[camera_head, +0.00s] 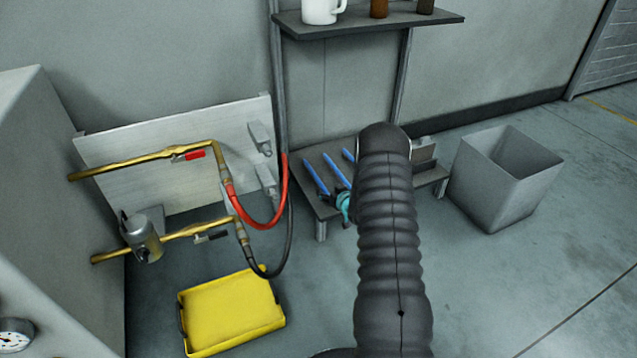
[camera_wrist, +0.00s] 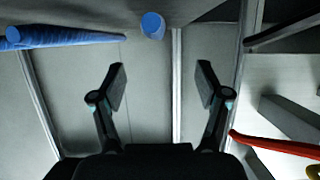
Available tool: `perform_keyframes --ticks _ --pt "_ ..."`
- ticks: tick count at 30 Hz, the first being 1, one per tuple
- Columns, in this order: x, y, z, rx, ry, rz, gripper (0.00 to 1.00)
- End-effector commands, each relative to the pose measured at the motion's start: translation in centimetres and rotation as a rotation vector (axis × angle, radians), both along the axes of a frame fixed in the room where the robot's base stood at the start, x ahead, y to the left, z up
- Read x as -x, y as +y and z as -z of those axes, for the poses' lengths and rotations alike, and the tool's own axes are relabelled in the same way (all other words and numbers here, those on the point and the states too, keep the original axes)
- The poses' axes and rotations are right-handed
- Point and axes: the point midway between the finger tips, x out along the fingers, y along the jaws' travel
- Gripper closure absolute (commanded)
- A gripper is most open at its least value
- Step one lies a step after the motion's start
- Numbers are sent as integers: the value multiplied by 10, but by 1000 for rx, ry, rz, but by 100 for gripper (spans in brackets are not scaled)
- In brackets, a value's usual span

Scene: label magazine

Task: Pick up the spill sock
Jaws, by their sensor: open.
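Several slim blue rolls lie side by side on a low grey bench (camera_head: 316,206) in the head view; I take them for spill socks. The left one (camera_head: 315,177) and its neighbour (camera_head: 336,170) show most, and a third is partly hidden by my arm. In the wrist view one blue roll (camera_wrist: 62,38) runs in from the left edge, and another (camera_wrist: 152,26) shows end-on at the top. My gripper (camera_wrist: 161,82) is open with nothing between its fingers. In the head view my arm hides most of it; a teal part (camera_head: 343,206) shows beside the rolls.
A grey bin (camera_head: 508,185) stands right of the bench. A yellow tray (camera_head: 232,312) lies on the floor at left. Brass pipes with a red hose (camera_head: 262,222) and a black hose are left of the bench. A shelf (camera_head: 370,24) with a white mug hangs above.

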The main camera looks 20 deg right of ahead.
Motion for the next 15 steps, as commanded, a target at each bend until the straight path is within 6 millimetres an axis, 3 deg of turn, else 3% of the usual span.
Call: perform_keyframes --ticks 5,15 --pt "-9 0 4 0 0 0 25" --pt "-46 -1 21 1 0 0 25"
